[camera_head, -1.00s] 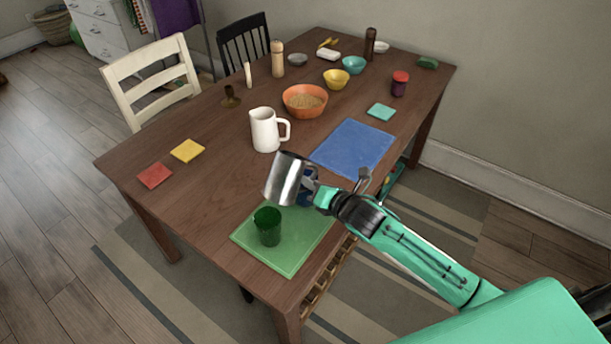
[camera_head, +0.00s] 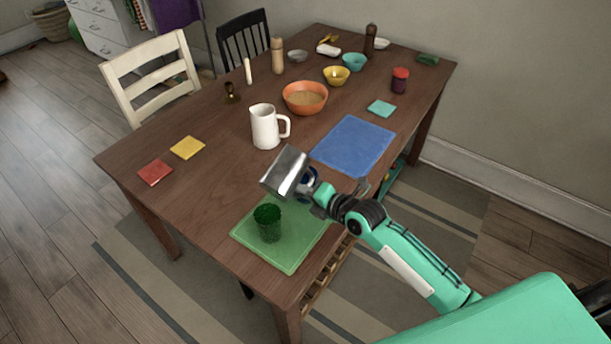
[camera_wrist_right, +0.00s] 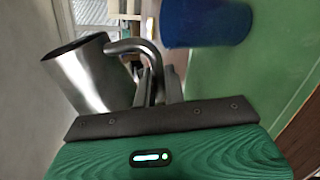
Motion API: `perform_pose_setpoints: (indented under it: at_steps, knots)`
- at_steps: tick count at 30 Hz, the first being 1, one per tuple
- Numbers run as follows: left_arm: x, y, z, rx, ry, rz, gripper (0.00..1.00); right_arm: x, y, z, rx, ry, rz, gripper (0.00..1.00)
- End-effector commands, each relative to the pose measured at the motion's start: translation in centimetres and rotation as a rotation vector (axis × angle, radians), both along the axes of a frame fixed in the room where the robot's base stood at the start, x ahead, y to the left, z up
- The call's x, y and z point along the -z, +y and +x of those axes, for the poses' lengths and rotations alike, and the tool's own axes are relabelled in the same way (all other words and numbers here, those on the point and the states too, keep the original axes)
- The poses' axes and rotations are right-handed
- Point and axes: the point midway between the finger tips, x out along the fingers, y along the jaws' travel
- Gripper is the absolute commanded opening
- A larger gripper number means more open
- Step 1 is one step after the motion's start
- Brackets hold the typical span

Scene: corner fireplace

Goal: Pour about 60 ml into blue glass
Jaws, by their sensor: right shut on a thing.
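A shiny metal jug (camera_head: 286,171) is held tilted above the table's near edge, and it also shows in the wrist view (camera_wrist_right: 92,75). My right gripper (camera_head: 322,197) is shut on the jug's handle, which shows between the fingers in the wrist view (camera_wrist_right: 150,85). The blue glass (camera_wrist_right: 205,20) shows in the wrist view beside the jug handle. In the head view only a bit of blue (camera_head: 311,176) shows between jug and gripper; the rest is hidden. No liquid stream is visible. My left gripper is not in view.
A green glass (camera_head: 268,225) stands on a green mat (camera_head: 290,262) just below the jug. A white pitcher (camera_head: 265,128), a blue mat (camera_head: 353,145) and an orange bowl (camera_head: 304,98) are farther back. The table's left middle (camera_head: 205,195) is clear.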

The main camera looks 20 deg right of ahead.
Motion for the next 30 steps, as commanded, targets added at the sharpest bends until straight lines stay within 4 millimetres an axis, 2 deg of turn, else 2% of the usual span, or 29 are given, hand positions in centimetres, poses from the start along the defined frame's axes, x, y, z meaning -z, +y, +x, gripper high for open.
perform_pose_setpoints:
  at_steps: [8,20,30]
  knots:
    - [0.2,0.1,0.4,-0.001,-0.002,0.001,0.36,0.6,0.2,-0.1,0.000,0.025,0.041,0.00]
    - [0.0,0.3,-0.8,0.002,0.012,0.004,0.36,0.1,0.1,0.0,-0.003,0.063,0.094,0.00]
    - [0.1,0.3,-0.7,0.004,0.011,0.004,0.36,0.0,0.3,-0.1,-0.003,0.078,0.118,0.00]
